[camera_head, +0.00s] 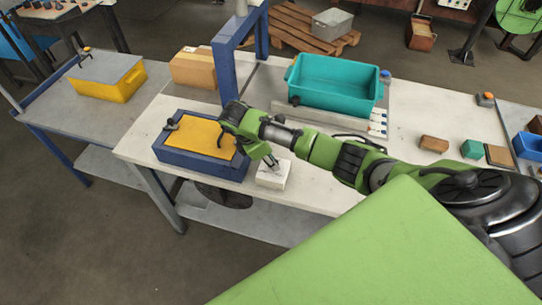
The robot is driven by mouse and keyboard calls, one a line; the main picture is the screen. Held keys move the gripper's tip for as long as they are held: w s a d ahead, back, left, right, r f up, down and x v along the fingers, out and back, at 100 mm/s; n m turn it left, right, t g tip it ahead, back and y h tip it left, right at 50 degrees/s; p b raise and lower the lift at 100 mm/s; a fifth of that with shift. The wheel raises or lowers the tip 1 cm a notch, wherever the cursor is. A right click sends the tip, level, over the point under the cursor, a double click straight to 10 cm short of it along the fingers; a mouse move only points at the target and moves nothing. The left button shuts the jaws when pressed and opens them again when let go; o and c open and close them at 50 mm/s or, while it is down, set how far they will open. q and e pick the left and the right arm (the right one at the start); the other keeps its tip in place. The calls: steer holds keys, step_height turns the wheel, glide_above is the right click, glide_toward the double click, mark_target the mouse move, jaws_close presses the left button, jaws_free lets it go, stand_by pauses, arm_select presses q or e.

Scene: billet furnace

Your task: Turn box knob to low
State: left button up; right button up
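A small white box (273,176) sits near the front edge of the pale workbench, just right of a blue box with a yellow top (205,136). My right arm reaches in from the right, and its green gripper (271,163) points down at the top of the white box. The fingertips look at or just above the box's top; I cannot tell whether they touch. No knob can be made out on the white box, as the fingers cover part of its top. The finger gap is too small to judge. My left gripper is not in view.
A teal bin (334,84) stands at the back of the bench behind my arm. A blue post (227,75) rises behind the gripper, with a cardboard box (194,68) to its left. Small brown (434,143) and green (472,149) blocks lie at the right.

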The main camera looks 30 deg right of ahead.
steer(key=shift+s+f+n+t, duration=0.15)
steer(key=shift+n+t, duration=0.45)
steer(key=shift+n, duration=1)
steer(key=o, duration=1.1)
steer(key=shift+r, duration=0.2)
steer(key=v, duration=1.1)
steer(key=shift+a+r, duration=0.15)
steer(key=shift+r, duration=0.25)
steer(key=shift+a+f, duration=0.1)
